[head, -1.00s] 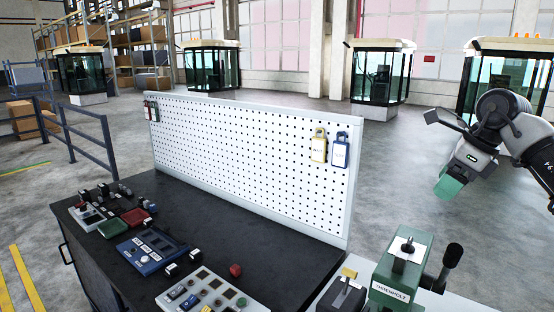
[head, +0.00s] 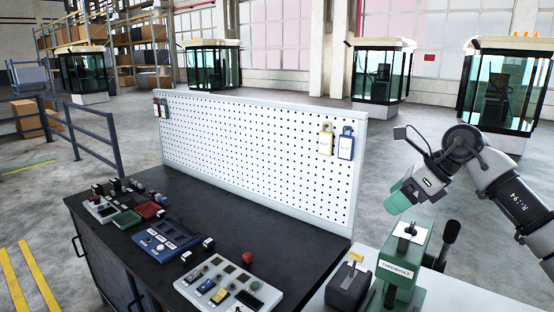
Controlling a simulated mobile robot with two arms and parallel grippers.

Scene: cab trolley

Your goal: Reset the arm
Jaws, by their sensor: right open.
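My right arm comes in from the right side of the head view. Its gripper (head: 398,197) has green fingers and hangs over the floor behind the green machine, just above and left of the machine's top in the picture. It is open, and I see nothing held in it. My left gripper is out of view.
A black-topped trolley (head: 190,195) carries control panels (head: 229,283) and a white pegboard (head: 250,150) with hanging tags (head: 346,143). A green machine (head: 405,262) with a black lever stands at the lower right, beside a dark box (head: 348,287). Glass cabs (head: 383,72) stand behind.

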